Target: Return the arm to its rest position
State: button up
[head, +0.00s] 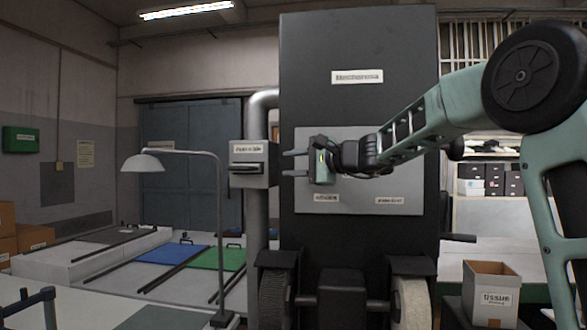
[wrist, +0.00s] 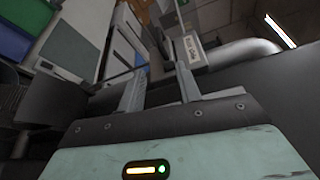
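My gripper (head: 295,163) is at the end of my green arm, raised in front of the grey panel of a tall black machine (head: 357,45) in the head view. Its two fingers point left and stand apart, with nothing visible between them. The fingers (wrist: 160,80) also show apart and empty in the wrist view. A labelled grey box (head: 250,165) on a pipe is just left of the fingertips in the head view; whether they touch cannot be told. The arm reaches in from the right, bent at a large dark joint.
A grey lamp (head: 146,162) stands left of the machine. Low benches with blue (head: 172,253) and green (head: 220,259) mats are at left. An open cardboard box (head: 491,290) labelled tissue is at lower right. Shelves with boxes (head: 490,180) are behind my arm. Machine wheels are below the panel.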

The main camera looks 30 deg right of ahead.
dwell(0.4)
jog(key=s+a+f+n+g, duration=0.95)
jog(key=s+a+f, duration=0.75)
jog(key=a+f, duration=0.4)
jog(key=s+f+n+g+h, duration=0.1)
jog(key=s+f+n, duration=0.3)
jog(key=s, duration=0.4)
jog(key=s+d+f+n+g+h, duration=0.1)
jog(key=s+f+n+h, duration=0.3)
jog(key=s, duration=0.5)
jog(key=s+d+f+n+g+h+b, duration=0.1)
jog(key=s+f+n+g+h, duration=0.2)
jog(key=s+f, duration=0.4)
jog(key=shift+s+n, duration=0.65)
jog(key=shift+s, duration=0.5)
